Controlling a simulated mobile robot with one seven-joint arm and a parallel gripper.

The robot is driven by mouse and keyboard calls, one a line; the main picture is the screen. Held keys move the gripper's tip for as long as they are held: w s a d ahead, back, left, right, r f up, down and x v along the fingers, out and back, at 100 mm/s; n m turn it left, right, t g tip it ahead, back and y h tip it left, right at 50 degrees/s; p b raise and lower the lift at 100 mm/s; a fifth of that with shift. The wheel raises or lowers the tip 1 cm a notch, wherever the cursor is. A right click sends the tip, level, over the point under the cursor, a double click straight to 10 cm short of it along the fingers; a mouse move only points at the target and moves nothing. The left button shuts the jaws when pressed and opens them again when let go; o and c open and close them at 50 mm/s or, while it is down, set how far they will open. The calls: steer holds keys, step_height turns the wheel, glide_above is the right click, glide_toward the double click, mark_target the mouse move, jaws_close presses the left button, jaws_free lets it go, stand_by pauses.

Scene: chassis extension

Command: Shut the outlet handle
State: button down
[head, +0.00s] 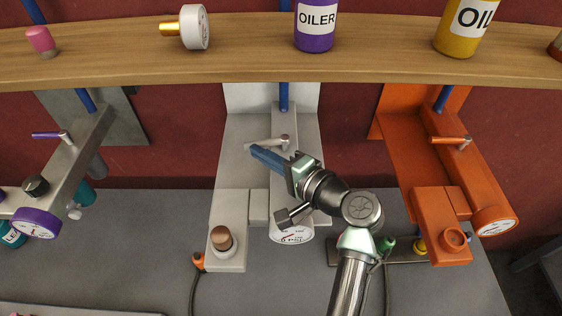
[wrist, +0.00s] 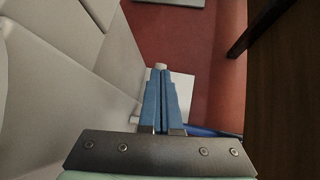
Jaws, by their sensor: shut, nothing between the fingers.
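The white-grey unit (head: 232,160) stands in the middle of the head view, with a small light-coloured lever handle (head: 272,142) on it, lying roughly sideways. My gripper (head: 253,150) is shut and empty, its blue fingers pointing left just below the handle in the head view. I cannot tell whether the fingers touch the handle. In the wrist view my gripper (wrist: 160,72) shows with its blue fingers together.
A wooden shelf (head: 240,67) with bottles crosses above. An orange unit (head: 403,160) with its own handle (head: 452,140) stands right, and a grey unit with a purple-tipped handle (head: 47,135) left. A gauge (head: 291,234) sits below my wrist. The unit's pale walls (wrist: 50,90) are close on the wrist view's left.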

steer(key=shift+w+a+b, duration=0.35)
steer(key=shift+w+a, duration=0.05)
steer(key=shift+w, duration=0.1)
steer(key=shift+s+a, duration=0.1)
stand_by(0.6)
